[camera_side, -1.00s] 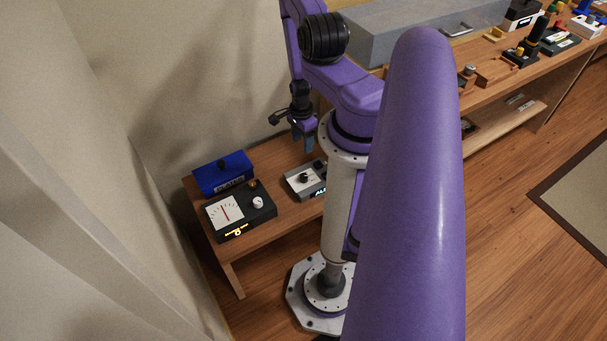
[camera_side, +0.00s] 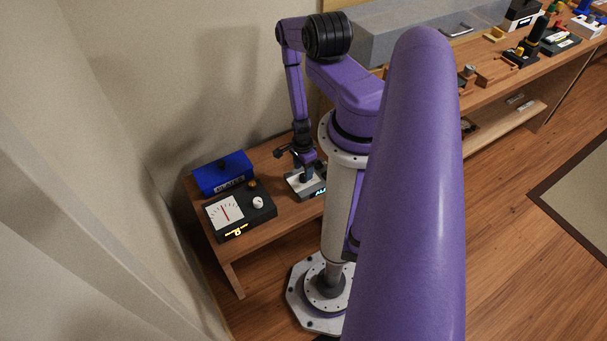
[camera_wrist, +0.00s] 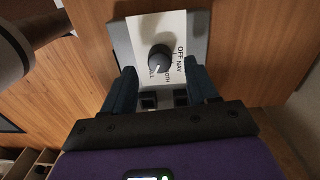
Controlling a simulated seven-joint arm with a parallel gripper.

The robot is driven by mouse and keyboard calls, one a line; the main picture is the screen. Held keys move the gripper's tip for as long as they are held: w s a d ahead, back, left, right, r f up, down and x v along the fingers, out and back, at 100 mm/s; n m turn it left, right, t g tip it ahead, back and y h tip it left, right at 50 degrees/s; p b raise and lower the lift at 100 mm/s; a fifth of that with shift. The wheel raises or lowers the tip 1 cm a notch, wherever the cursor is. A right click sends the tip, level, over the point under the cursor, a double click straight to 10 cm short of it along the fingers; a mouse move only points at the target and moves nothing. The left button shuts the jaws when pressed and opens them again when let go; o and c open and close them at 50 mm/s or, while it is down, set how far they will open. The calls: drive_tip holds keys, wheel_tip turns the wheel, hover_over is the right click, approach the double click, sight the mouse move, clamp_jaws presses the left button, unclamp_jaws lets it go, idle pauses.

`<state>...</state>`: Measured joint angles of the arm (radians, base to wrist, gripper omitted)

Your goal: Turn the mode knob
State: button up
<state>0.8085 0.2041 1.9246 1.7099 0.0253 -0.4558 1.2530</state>
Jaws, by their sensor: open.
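The plate sits on a grey panel box (camera_wrist: 200,25). In the wrist view the pointer is toward the lower left, near lettering that is partly readable. My gripper (camera_wrist: 160,80) is open, with one blue finger on each side below the knob and no visible contact. In the side view my gripper (camera_side: 308,170) is low over the grey box (camera_side: 308,192), and it hides the knob there.
A black meter box (camera_side: 262,213) with a white dial and a blue box (camera_side: 222,172) labelled "PLATES" stand left of the grey box on the wooden bench. A wall is close behind. My column and arm block much of the side view's middle.

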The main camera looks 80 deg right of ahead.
sight(303, 176)
drive_tip(key=shift+s+f, duration=0.1)
drive_tip(key=shift+f, duration=1.5)
drive_tip(key=c, duration=1)
